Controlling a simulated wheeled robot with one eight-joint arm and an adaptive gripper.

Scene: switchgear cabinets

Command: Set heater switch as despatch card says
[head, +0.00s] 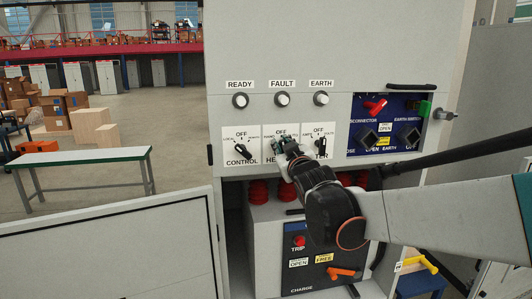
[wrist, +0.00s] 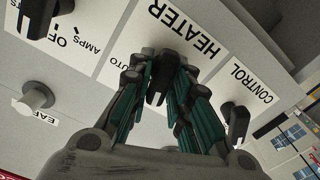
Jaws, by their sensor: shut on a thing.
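The heater switch is a black knob (wrist: 158,88) under the HEATER lettering in the wrist view, which shows the panel upside down. My gripper (wrist: 162,72) is shut on this knob, with a dark green finger on each side. In the head view my gripper (head: 285,146) covers the knob and most of the HEATER label (head: 269,160). OFF shows above it, and the side markings are partly hidden. The knob's exact pointing direction is hard to tell. I cannot make out a despatch card in either view.
The CONTROL knob (head: 240,154) is left of the heater switch, and another selector knob (head: 319,144) is close on its right. READY, FAULT and EARTH lamps (head: 282,99) sit above. A blue panel (head: 365,143) with a red handle is further right. An open grey door (head: 110,250) stands lower left.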

